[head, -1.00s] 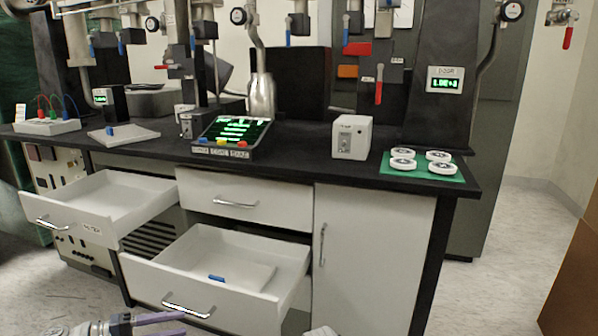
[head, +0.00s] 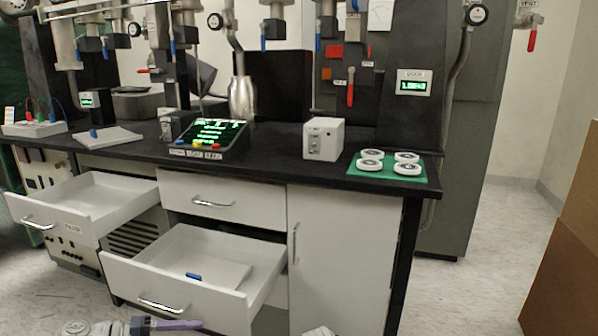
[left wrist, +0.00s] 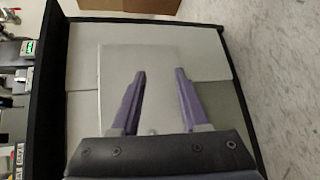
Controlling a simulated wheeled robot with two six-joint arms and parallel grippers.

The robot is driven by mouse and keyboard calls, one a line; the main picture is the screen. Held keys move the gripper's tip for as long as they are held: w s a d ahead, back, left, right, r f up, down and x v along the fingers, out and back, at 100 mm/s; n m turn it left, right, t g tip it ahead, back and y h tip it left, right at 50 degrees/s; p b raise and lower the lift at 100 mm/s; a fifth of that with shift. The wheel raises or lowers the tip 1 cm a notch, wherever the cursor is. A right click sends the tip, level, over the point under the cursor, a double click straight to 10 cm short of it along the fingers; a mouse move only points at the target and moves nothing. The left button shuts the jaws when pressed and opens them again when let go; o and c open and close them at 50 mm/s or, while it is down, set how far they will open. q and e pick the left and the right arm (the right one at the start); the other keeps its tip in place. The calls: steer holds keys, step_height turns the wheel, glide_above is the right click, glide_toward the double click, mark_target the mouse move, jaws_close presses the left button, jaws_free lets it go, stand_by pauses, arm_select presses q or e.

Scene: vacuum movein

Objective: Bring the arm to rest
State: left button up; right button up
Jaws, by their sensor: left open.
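My left gripper (head: 166,325) shows at the bottom edge of the head view, low in front of the open lower drawer. In the left wrist view its two purple fingers (left wrist: 157,100) are spread apart with nothing between them, so it is open and empty. A pale cabinet surface lies behind the fingers in that view. A small piece of what looks like my right arm (head: 318,331) shows at the bottom edge of the head view; its gripper is out of view.
The lower drawer (head: 185,293) is pulled out, with a blue-ended flat panel (head: 222,272) inside. The upper left drawer (head: 50,218) is also open. The black bench holds a lit console (head: 212,136), a white box (head: 323,139) and a green mat (head: 363,180) with white discs. Cardboard (head: 565,270) stands at right.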

arm_select(q)
steer(key=s+d+f+m+g+y+p, duration=0.3)
steer(key=s+d+m+y+p, duration=0.15)
steer(key=d+y, duration=0.35)
steer(key=s+d+f+m+g+y+p, duration=0.25)
steer(key=d+m+y+p, duration=0.4)
steer(key=d, duration=0.45)
step_height(320, 180, up, 38)
steer(key=p, duration=3.7)
steer(key=shift+s+a+n+y, duration=0.2)
steer(key=shift+n+y, duration=0.15)
steer(key=shift+n, duration=0.05)
